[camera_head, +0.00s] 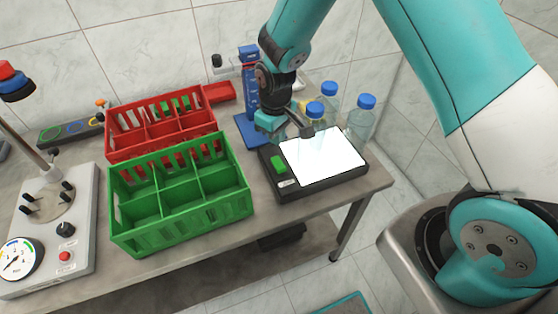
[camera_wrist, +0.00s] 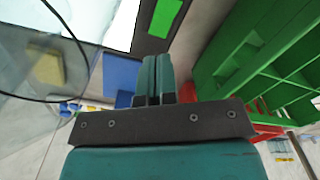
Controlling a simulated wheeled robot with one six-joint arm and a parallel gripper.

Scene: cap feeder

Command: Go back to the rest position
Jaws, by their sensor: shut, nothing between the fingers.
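My gripper (camera_head: 268,123) hangs over the back left part of the black box with a bright white panel (camera_head: 325,155). In the wrist view its two teal fingers (camera_wrist: 159,70) lie side by side, shut and empty. In the head view the fingertips are small and partly hidden. The white panel shows at the upper left of the wrist view, with a green patch (camera_wrist: 164,18) beside it.
A green crate (camera_head: 180,230) and a red crate (camera_head: 160,152) stand left of the panel, both with empty-looking compartments. Several blue-capped bottles (camera_head: 361,118) stand behind it. A blue stand (camera_head: 249,90) is close behind my gripper. A gauge device (camera_head: 55,230) is far left.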

